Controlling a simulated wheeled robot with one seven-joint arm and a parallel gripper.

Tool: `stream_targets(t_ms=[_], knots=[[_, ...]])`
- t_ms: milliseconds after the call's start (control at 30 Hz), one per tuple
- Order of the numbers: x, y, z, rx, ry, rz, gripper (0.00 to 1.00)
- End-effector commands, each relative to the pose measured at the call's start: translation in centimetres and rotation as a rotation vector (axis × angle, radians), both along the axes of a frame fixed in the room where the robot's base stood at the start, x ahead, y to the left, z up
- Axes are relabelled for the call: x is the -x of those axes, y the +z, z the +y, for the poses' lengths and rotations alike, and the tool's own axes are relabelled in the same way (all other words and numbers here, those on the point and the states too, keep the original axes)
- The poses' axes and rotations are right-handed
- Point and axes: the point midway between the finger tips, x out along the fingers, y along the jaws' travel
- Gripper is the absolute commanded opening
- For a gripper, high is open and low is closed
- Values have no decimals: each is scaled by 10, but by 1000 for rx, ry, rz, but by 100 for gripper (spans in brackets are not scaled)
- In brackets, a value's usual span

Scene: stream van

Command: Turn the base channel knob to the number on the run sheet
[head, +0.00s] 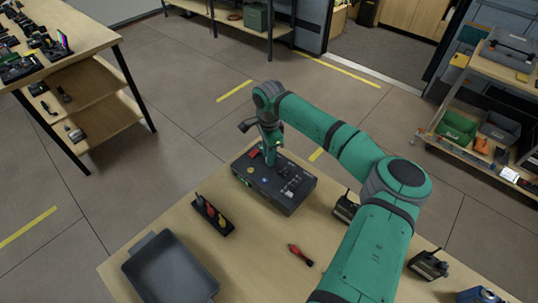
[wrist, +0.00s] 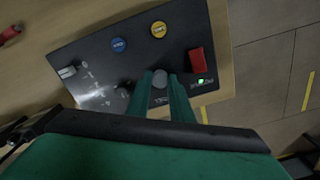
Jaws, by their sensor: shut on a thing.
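A dark control box (head: 290,202) stands on the wooden table. My gripper (head: 270,157) reaches down onto its far left part. In the wrist view the box's panel (wrist: 100,48) fills the upper middle. My gripper (wrist: 160,82) has its two green fingers on either side of a small grey round knob (wrist: 160,77), shut on it. Its pointer and any numbers around it are hidden or too small to read. A pale knob (wrist: 67,72) with a row of small marks beside it sits at the panel's left. I cannot make out a run sheet.
The panel also bears a blue button (wrist: 118,45), a yellow button (wrist: 158,29), a red switch (wrist: 197,60) and a lit green lamp (wrist: 200,82). A grey tray (head: 135,262), a black rack (head: 213,216) and a red screwdriver (head: 300,255) lie nearby on the table.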

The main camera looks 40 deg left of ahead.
Motion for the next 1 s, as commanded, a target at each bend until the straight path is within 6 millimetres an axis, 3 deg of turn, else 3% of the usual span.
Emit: stream_targets(t_ms=[167,200,267,667,1000], knots=[[-3,1,-2,1,-4,-5,0],[-3,1,-2,1,-4,-5,27],[-3,1,-2,0,-3,-4,39],[-1,8,1,0,1,-4,39],[-2,66,1,1,1,-5,39]])
